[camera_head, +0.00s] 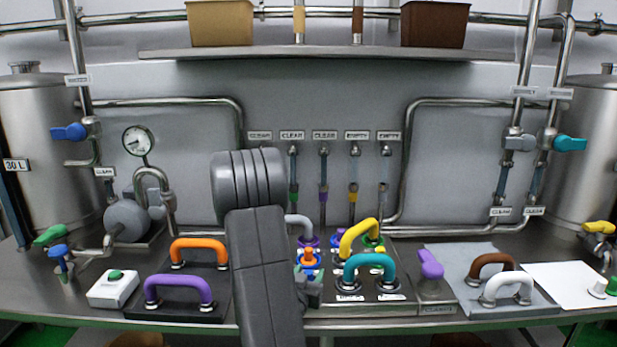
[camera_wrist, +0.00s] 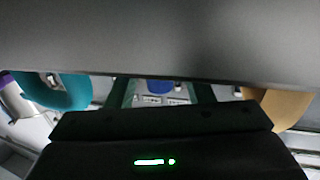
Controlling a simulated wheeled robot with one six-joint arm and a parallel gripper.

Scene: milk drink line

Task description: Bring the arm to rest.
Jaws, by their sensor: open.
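My arm rises in front of the bench in the head view, its dark grey links upright and bent at the top. My gripper (camera_wrist: 162,96) shows in the wrist view as a dark body with a green light and two dark fingers set apart, open with nothing seen held between them. In the head view the arm mostly hides the gripper; a dark part (camera_head: 312,290) shows low beside the arm, near the blue and orange valve (camera_head: 309,262). A wide grey surface covers the top of the wrist view; I cannot tell what it is.
An orange handle (camera_head: 199,245) and a purple handle (camera_head: 178,288) stand left of the arm. Teal (camera_head: 370,264) and yellow (camera_head: 358,232) handles stand close on its right. Brown (camera_head: 492,260) and white (camera_head: 507,283) handles stand farther right. A shelf (camera_head: 330,53) crosses above.

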